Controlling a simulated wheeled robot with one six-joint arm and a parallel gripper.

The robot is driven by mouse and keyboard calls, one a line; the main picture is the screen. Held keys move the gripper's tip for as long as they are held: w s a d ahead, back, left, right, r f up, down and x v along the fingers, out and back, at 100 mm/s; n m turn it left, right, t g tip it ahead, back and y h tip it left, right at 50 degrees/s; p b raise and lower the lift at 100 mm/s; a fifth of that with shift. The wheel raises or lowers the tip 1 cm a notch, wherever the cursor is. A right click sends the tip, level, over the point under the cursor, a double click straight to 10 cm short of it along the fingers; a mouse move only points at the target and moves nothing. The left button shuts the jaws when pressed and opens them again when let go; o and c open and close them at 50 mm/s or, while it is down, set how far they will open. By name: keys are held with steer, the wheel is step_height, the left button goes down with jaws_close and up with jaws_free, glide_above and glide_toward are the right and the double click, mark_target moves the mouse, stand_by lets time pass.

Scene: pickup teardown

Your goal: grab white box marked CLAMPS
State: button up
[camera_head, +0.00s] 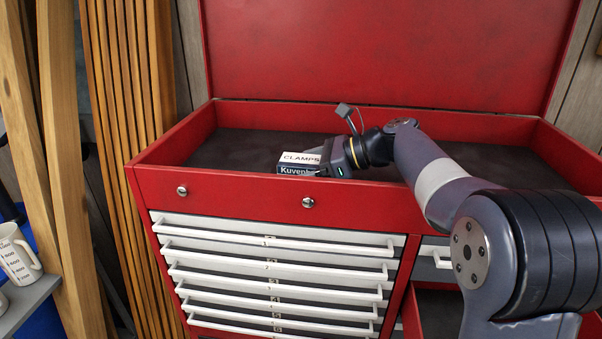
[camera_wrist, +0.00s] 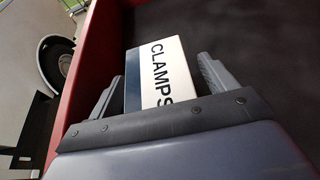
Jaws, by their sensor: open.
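The white box marked CLAMPS (camera_head: 300,158) lies in the top tray of the red tool chest, near its front wall. Its front side is dark with white lettering. In the wrist view the box (camera_wrist: 162,75) shows its white top and lies between the two fingers of my gripper (camera_wrist: 160,85). The fingers are open, one on each side of the box, with a gap visible on the right. In the head view my gripper (camera_head: 325,158) reaches the box from the right and covers its right end.
The red tool chest (camera_head: 245,202) has a raised lid (camera_head: 380,50) behind and white-handled drawers below. The dark tray floor (camera_head: 235,145) is otherwise clear. Wooden planks (camera_head: 125,100) stand at the left. A white mug (camera_head: 17,252) stands on a shelf at the left.

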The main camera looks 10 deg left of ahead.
steer(key=shift+c, duration=0.3)
steer(key=c, duration=1.3)
